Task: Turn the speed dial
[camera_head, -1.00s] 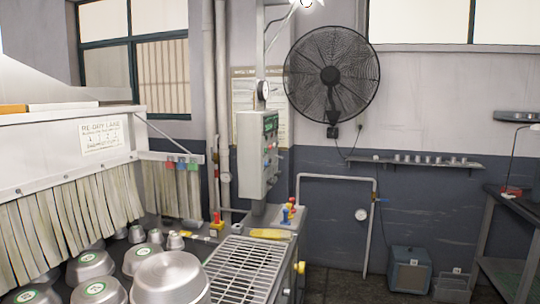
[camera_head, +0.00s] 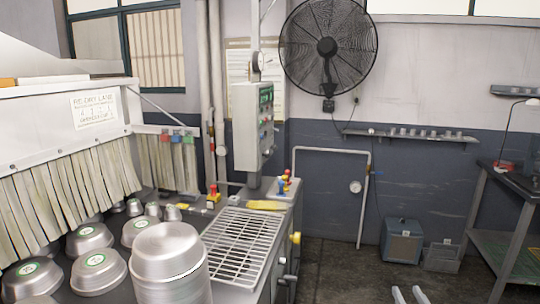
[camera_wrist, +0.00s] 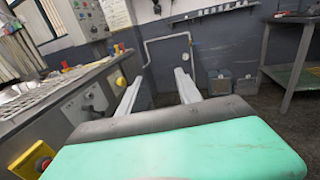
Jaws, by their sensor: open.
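A grey plate with dark knobs (camera_wrist: 90,103) is on the machine's side, left of my gripper (camera_wrist: 158,76) in the wrist view. I cannot tell for certain which knob is the speed dial. In the head view the same side shows dark knobs (camera_head: 284,270) under a yellow knob (camera_head: 296,238). My gripper (camera_head: 409,290) enters at the bottom edge there, right of the machine and apart from it. Its two pale fingers are spread, with nothing between them. A grey control box (camera_head: 253,125) with buttons stands above the machine.
A wire rack (camera_head: 238,250) and several metal pans (camera_head: 95,268) lie on the machine's top. A yellow box with a red button (camera_wrist: 36,158) is near in the wrist view. A blue-grey box (camera_head: 401,240) and a green-shelved table (camera_head: 520,258) stand right. Floor between is clear.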

